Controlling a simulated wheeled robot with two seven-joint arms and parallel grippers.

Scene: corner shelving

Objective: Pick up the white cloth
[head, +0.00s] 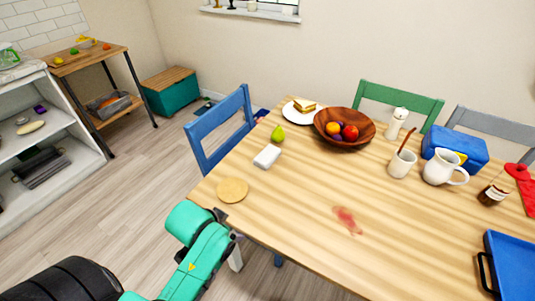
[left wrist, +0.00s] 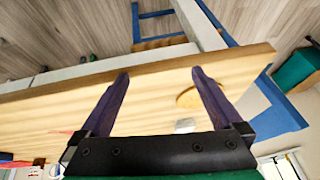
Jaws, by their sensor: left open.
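The white cloth (head: 267,157) looks like a small folded block lying flat on the wooden table, between the green pear and the round tan mat. In the left wrist view the white cloth (left wrist: 185,125) shows small, partly cut off by the gripper body. My left gripper (left wrist: 160,73) is open with nothing between its fingers. In the head view my left arm is at the table's near left edge, beside the mat and apart from the cloth; its fingers are mostly hidden there. My right gripper is not in view.
The wooden table (head: 295,215) also holds the tan mat (head: 232,190), pear (head: 278,133), fruit bowl (head: 345,127), sandwich plate (head: 297,112), white mug (head: 402,163), pitcher (head: 440,168) and blue tray (head: 512,262). A red stain (head: 347,219) marks it. A blue chair (head: 220,131) stands at its left.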

